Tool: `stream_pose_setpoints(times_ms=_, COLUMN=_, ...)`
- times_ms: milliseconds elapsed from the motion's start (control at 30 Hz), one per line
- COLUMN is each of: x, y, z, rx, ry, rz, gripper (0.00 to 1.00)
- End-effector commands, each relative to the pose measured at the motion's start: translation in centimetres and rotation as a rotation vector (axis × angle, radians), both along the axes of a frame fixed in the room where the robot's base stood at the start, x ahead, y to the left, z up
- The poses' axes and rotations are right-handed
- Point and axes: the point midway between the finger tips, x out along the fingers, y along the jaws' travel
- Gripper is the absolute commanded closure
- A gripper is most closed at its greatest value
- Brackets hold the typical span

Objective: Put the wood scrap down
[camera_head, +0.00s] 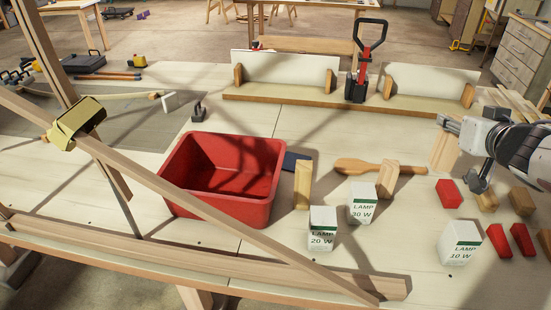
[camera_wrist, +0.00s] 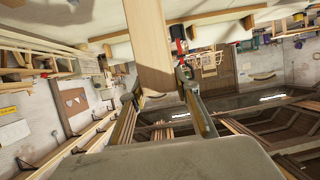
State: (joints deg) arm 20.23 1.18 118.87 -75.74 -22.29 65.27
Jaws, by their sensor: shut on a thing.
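The wood scrap (camera_head: 443,152) is a pale rectangular block at the right of the head view. My gripper (camera_head: 463,152) comes in from the right edge and is shut on it. In the wrist view the wood scrap (camera_wrist: 150,45) stands out between the two fingers of my gripper (camera_wrist: 160,95). In the head view it appears to be above the bench top, but I cannot tell how high. Its far face is hidden.
A red bin (camera_head: 225,205) stands left of centre. Lamp boxes (camera_head: 322,228), a wooden mallet (camera_head: 360,167), upright wood blocks (camera_head: 302,185) and red blocks (camera_head: 448,193) crowd the bench right of it. Long laths (camera_head: 220,215) cross the front left. A grey mat (camera_head: 150,110) lies at back left.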

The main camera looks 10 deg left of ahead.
Motion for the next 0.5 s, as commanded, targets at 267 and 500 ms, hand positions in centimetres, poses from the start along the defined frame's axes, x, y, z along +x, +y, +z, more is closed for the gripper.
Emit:
stream_pose_setpoints(times_ms=267, x=1.2, y=2.3, z=1.0, rx=0.000, ry=0.001, rz=0.042, gripper=1.00)
stream_pose_setpoints(times_ms=500, x=3.1, y=7.1, z=1.1, rx=-0.001, ry=0.001, rz=0.126, gripper=1.00)
